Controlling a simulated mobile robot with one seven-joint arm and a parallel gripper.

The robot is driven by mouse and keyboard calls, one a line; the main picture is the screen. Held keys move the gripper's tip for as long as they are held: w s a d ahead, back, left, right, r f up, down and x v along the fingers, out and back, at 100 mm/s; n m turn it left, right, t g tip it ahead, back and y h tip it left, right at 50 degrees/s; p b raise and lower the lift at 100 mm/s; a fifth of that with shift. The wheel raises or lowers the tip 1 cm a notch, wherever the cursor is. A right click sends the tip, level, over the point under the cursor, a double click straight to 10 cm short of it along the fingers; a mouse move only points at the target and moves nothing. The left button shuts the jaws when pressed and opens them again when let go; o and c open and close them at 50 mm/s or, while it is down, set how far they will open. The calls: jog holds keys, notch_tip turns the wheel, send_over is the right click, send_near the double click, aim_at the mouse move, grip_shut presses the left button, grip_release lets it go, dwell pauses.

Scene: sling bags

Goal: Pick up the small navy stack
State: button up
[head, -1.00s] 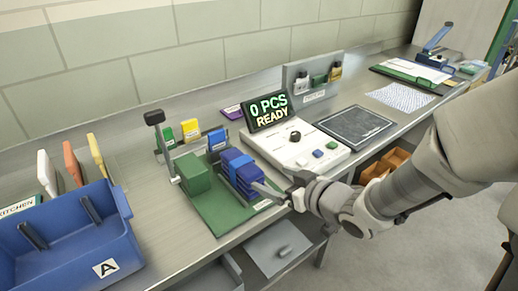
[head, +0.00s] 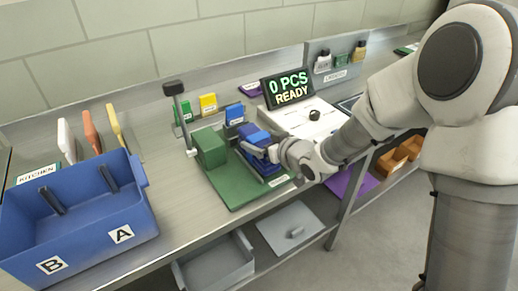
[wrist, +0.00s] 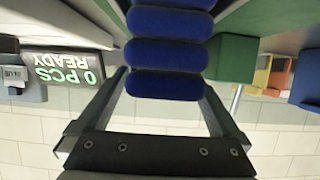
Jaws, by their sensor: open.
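In the wrist view the navy stack (wrist: 167,54) shows as several rounded blue layers. My gripper (head: 271,152) is at the stack's near right side in the head view and hides part of it. In the wrist view my gripper (wrist: 165,84) is open, with one finger on each side of the stack's end. I cannot tell whether either finger touches it.
A counting scale's display (head: 289,88) reads "0 PCS READY" behind my gripper. A blue bin (head: 85,215) marked A and B stands at left. Bare bench lies between bin and board.

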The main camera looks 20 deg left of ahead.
jog(key=shift+w+a+f, duration=0.35)
jog(key=shift+w+a, duration=0.05)
jog(key=shift+a, duration=0.1)
jog(key=c, duration=1.4)
jog(key=shift+r, duration=0.1)
grip_shut()
jog(key=shift+r, duration=0.1)
